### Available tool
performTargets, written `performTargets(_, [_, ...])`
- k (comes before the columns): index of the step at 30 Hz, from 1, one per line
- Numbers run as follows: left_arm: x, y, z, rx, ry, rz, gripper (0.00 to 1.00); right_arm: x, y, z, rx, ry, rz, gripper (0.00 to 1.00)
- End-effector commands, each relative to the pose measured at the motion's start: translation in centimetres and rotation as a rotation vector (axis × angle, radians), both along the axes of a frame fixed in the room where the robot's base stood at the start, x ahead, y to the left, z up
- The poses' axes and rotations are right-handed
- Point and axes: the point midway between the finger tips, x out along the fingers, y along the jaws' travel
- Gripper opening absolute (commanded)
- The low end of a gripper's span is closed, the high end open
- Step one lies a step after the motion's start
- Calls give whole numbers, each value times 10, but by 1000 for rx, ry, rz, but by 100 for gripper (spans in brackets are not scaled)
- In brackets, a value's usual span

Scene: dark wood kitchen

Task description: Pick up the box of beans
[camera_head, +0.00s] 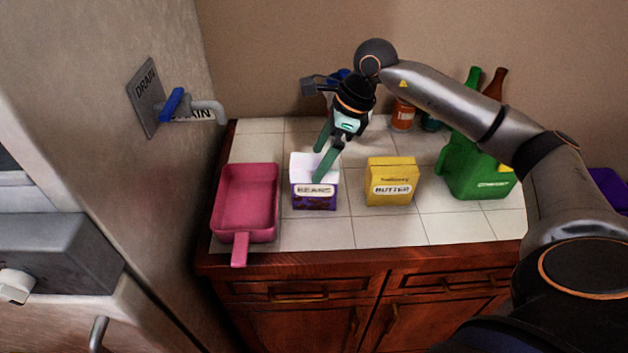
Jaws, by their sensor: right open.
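The box of beans (314,198) is a small purple and white box labelled "BEANS". It stands upright on the tiled counter between a pink pan and a yellow butter box. My right gripper (319,163) reaches in from the right and is over the box, pointing down. Its green fingers are apart, one at the box's top and the other toward its back left. I cannot tell whether either finger touches the box. My left gripper is not in view.
The pink pan (247,203) is close on the left, its handle over the front edge. The yellow butter box (391,182) is on the right, with a green container (474,168) beyond. A drain pipe (207,108) sticks out from the left wall. Bare tiles (380,231) lie in front.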

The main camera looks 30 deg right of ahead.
Motion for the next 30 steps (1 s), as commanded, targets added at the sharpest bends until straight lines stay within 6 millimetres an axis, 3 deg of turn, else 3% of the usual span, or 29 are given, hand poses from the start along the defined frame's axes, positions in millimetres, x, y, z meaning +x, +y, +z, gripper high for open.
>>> performTargets(15, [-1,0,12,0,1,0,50,11,20,-53,2,1,1,98])
performTargets(23, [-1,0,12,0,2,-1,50,12,21,-57,2,0,0,98])
performTargets(30, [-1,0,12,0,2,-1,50,12,21,-57,2,0,0,73])
